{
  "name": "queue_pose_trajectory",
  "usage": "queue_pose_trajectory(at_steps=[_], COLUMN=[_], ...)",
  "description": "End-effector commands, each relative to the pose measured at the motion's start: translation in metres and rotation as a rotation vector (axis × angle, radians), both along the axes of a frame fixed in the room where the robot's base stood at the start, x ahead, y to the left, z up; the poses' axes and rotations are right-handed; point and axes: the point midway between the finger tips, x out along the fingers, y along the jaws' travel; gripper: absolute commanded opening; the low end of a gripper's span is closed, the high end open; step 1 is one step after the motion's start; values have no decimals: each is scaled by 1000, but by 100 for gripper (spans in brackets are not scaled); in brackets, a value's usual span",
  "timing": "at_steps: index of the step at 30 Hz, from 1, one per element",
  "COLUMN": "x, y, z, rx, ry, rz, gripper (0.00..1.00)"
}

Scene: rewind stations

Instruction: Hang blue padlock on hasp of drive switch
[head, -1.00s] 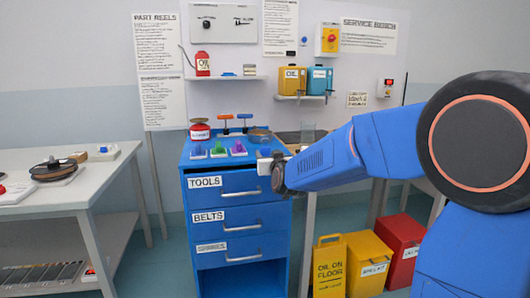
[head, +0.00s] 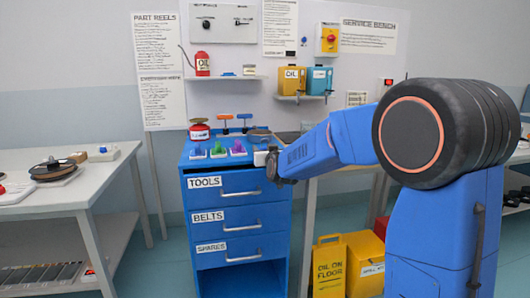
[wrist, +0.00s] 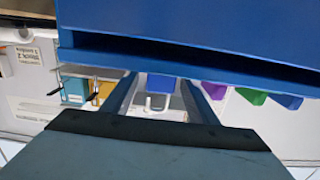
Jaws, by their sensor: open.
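My gripper (head: 273,164) is at the right front edge of the blue cart top, its fingers small and dark in the head view. In the wrist view my gripper (wrist: 158,98) is open, and a blue piece (wrist: 160,84) shows between its fingers, apparently not held. Whether that piece is the blue padlock I cannot tell. A blue piece (head: 198,153), a green one (head: 218,150) and a purple one (head: 238,148) stand in a row on the cart top. A yellow switch box with a red knob (head: 329,39) is on the wall panel; its hasp is too small to make out.
The blue drawer cart (head: 238,215) stands below my gripper. A yellow floor sign (head: 329,268) and a yellow bin (head: 364,262) are at right. A reel table (head: 40,196) is at left.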

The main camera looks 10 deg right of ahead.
Motion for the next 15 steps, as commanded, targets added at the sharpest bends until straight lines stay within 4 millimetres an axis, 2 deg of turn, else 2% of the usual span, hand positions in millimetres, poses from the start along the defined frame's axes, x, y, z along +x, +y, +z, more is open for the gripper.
queue_pose_trajectory(at_steps=[1,6,15], x=[0,0,0], y=[0,0,0], z=[0,0,3], rx=[0,0,0], ry=[0,0,-1], rz=[0,0,0], gripper=[46,8,8])
